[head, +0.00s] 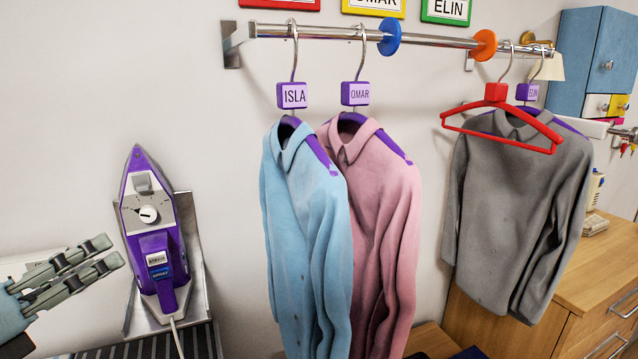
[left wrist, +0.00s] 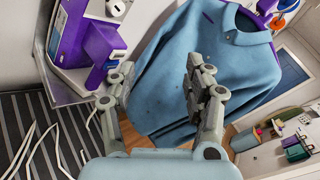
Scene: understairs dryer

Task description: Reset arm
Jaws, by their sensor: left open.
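My left gripper (head: 108,252) is at the lower left of the head view, left of the purple iron (head: 152,225). Its two fingers are apart with nothing between them. In the left wrist view the open fingers (left wrist: 160,72) frame the light blue shirt (left wrist: 205,65), which lies beyond them. The iron (left wrist: 95,40) is at upper left there. In the head view the iron stands nose up against a metal holder (head: 199,265). My right gripper is in neither view.
A wall rail (head: 430,39) holds the blue shirt (head: 305,230), a pink shirt (head: 385,220) and a grey shirt (head: 515,210), with a red hanger (head: 496,92) in front of the grey one. A striped surface (head: 200,343) lies below the iron. A wooden drawer unit (head: 585,290) stands right.

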